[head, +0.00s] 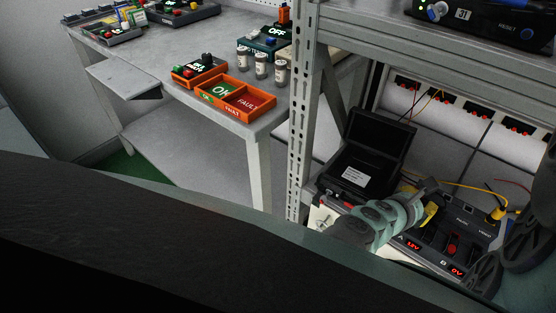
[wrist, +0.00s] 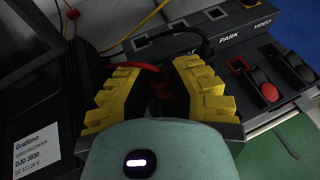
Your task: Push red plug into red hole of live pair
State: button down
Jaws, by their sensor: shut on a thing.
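My gripper (wrist: 163,82) has its yellow ridged fingers closed around a red plug (wrist: 164,92) with a red lead, in the wrist view. The plug's tip is hidden between the fingers. In the head view my gripper (head: 432,211) is over the left part of a dark test panel (head: 482,238). Two red displays show on its front: 12V by A (head: 413,245) and 0V by B (head: 457,271). The red hole cannot be made out; my gripper covers that part of the panel. I cannot tell whether the plug touches the panel.
An open black case (head: 372,150) with a white label stands just left of the panel. A red-framed square (wrist: 237,65) and switches sit right of the gripper, with PARK and VIDEO labels beyond. A yellow lead (head: 462,186) runs behind. A rack post (head: 300,110) stands left.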

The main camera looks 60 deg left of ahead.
jog(key=shift+f, duration=0.15)
dwell(0.3)
jog(key=shift+c, duration=1.8)
grip_release()
jog(key=shift+a+r+p, duration=0.1)
jog(key=shift+r+p, duration=1.7)
jog(key=shift+r, duration=0.95)
